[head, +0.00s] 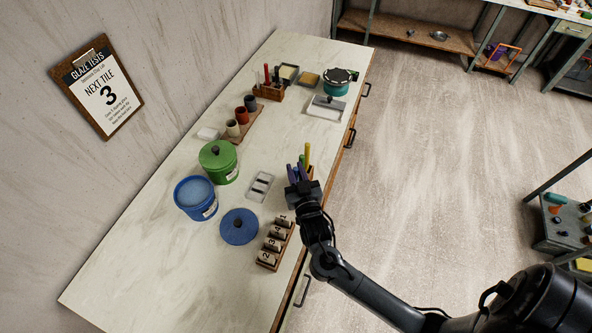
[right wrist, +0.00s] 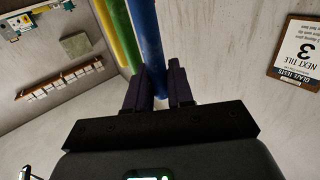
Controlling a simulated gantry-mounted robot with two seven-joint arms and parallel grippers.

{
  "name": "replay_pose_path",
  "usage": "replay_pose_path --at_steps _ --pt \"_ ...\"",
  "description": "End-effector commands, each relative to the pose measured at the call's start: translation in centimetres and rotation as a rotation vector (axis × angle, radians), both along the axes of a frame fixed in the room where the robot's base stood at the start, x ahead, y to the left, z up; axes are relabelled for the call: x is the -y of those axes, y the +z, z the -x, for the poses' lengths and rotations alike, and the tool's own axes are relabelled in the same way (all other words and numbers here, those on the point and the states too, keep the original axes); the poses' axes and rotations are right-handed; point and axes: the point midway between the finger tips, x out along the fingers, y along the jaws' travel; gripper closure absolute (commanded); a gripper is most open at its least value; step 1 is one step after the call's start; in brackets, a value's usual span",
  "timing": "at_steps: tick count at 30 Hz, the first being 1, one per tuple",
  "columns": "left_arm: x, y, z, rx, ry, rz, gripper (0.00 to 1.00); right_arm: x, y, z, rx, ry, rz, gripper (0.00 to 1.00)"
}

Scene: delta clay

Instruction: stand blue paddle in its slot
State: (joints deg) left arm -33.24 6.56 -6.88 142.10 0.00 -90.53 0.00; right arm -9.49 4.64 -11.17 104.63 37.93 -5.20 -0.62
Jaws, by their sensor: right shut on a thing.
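The blue paddle (right wrist: 147,45) shows as a long blue shaft in the right wrist view, between the two dark fingers of my right gripper (right wrist: 157,90). The gripper is shut on it. In the head view my right gripper (head: 296,172) is over the right edge of the bench, beside a small wooden holder (head: 311,172) mostly hidden behind it. A yellow paddle (head: 307,154) stands upright there. A green paddle (right wrist: 118,28) stands close beside the blue one in the wrist view. The blue paddle's lower end and its slot are hidden. My left gripper is not in view.
Near the gripper are a clear tray (head: 260,186), a rack of numbered tiles (head: 275,243) and a blue disc (head: 239,227). A green lidded tub (head: 218,162) and a blue tub (head: 195,197) stand further left. The bench's near left end is bare.

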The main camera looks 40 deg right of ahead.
Motion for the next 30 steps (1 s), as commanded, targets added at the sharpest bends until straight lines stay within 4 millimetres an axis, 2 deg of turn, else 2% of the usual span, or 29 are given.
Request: replay_pose_path --at_steps 8,9,14,15,24,30 --pt "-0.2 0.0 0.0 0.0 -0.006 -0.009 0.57 0.0 0.0 0.0 0.001 0.0 0.0 1.0" --pt "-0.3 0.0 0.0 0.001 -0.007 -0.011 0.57 0.0 0.0 0.0 0.001 0.0 0.0 0.75" --pt "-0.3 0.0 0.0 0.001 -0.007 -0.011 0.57 0.0 0.0 0.0 0.001 0.0 0.0 0.5" --pt "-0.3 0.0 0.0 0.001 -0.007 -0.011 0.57 0.0 0.0 0.0 0.001 0.0 0.0 0.48" --pt "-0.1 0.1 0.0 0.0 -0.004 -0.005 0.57 0.0 0.1 0.0 0.0 0.0 0.0 0.48" --pt "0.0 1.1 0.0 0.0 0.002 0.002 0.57 0.0 1.0 0.0 0.0 0.0 0.0 0.48"
